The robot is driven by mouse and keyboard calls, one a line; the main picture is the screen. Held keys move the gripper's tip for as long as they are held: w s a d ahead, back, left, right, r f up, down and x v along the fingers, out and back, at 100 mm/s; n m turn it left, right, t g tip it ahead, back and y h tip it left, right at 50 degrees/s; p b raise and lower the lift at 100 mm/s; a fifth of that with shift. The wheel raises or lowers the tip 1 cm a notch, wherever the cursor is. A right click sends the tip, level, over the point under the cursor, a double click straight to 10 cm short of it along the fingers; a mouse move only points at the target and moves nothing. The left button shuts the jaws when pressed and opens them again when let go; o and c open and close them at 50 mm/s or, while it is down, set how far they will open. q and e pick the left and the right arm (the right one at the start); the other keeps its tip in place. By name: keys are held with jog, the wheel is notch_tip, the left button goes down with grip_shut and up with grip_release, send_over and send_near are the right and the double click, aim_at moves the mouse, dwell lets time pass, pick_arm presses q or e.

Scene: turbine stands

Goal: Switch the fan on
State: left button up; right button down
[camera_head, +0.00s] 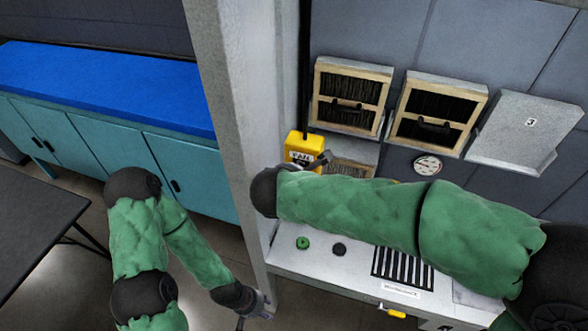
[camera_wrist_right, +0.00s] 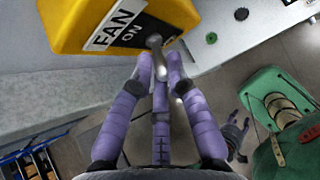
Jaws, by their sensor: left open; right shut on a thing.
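The yellow fan switch box (camera_head: 303,147) is mounted on the wall beside the pale pillar in the head view. In the right wrist view the fan switch box (camera_wrist_right: 85,22) fills the top left and its label reads FAN and ON. A grey metal lever (camera_wrist_right: 156,46) sticks out from it. My right gripper (camera_wrist_right: 160,78) is shut on this lever, its purple fingers around it. In the head view the right gripper is mostly hidden behind my own wrist. My left gripper (camera_head: 263,306) is open and low, near the pillar's foot, away from the switch.
A white bench (camera_head: 322,268) below the box carries a green button (camera_head: 303,243), a black button (camera_head: 339,249) and a striped grille (camera_head: 400,268). A gauge (camera_head: 428,165) and brush-filled frames are on the wall. A blue-topped cabinet (camera_head: 110,90) stands left of the pillar (camera_head: 230,100).

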jog(key=shift+d+f+g+p, duration=0.15)
jog(key=shift+g+p, duration=0.25)
jog(key=shift+p, duration=0.25)
jog(key=shift+s+f, duration=0.1)
jog(key=c, duration=1.3)
grip_release()
jog(key=shift+c, duration=0.2)
jog(key=shift+o, duration=0.3)
jog(key=shift+r, duration=0.2)
jog(key=v, duration=1.2)
jog(key=shift+d, duration=0.1)
